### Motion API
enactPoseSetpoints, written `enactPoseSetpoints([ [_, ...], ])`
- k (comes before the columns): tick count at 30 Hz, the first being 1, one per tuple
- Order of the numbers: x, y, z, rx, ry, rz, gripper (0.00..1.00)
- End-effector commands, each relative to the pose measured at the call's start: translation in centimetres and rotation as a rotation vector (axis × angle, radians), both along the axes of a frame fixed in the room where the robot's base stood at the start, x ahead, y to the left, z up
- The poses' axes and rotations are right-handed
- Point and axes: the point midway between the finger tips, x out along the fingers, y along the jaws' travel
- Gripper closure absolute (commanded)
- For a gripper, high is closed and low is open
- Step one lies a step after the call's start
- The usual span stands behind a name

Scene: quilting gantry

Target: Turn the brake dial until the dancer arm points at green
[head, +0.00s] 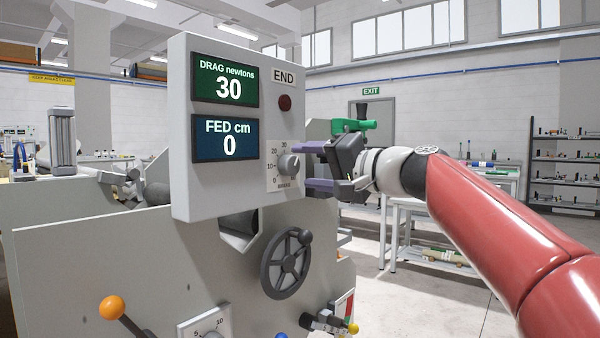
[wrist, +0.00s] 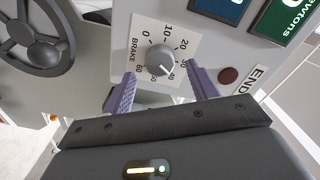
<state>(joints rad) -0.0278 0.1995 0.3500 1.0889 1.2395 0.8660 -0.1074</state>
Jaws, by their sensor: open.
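The brake dial (head: 289,163) is a grey knob on the side of the grey control box, and it also shows in the wrist view (wrist: 160,59). Its scale runs from 0 to 60, and its pale mark points to the lower right in the wrist view, around 30 to 40. My gripper (head: 312,167) is open in front of the dial. In the wrist view its purple fingers (wrist: 160,82) stand apart on either side below the knob, with no clear contact. A dark arm with a yellow end (head: 352,328), possibly the dancer arm, is low beside a red, white and green plate (head: 344,306).
The drag display (head: 228,84) reads 30 newtons and the fed display (head: 228,139) reads 0 cm. A red lamp (head: 285,103) sits below the END label. A black handwheel (head: 286,264) and an orange-knobbed lever (head: 111,307) are below the box.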

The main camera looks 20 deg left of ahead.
Motion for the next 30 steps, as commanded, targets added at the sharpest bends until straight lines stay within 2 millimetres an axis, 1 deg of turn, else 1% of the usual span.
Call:
enactPoseSetpoints([
  [1, -0.3, -1.0, -0.3, 0.0, -0.001, -0.005, 0.41],
  [3, -0.8, -2.0, -0.3, 0.0, -0.002, -0.005, 0.41],
  [6, -1.2, -3.2, -0.2, 0.0, 0.0, -0.004, 0.41],
  [9, -1.6, -3.9, -0.2, -0.001, 0.0, -0.002, 0.41],
  [19, -1.7, -4.1, -0.1, 0.0, 0.001, 0.0, 0.41],
  [22, -2.0, -4.2, -0.8, -0.028, 0.005, -0.012, 0.41],
  [23, -2.2, -4.2, -1.3, -0.049, 0.007, -0.02, 0.41],
  [26, -3.4, -5.0, -4.7, -0.174, 0.027, -0.075, 0.41],
  [29, -5.6, -7.4, -10.1, -0.365, 0.057, -0.157, 0.41],
  [30, -6.7, -8.9, -12.6, -0.449, 0.071, -0.193, 0.41],
])
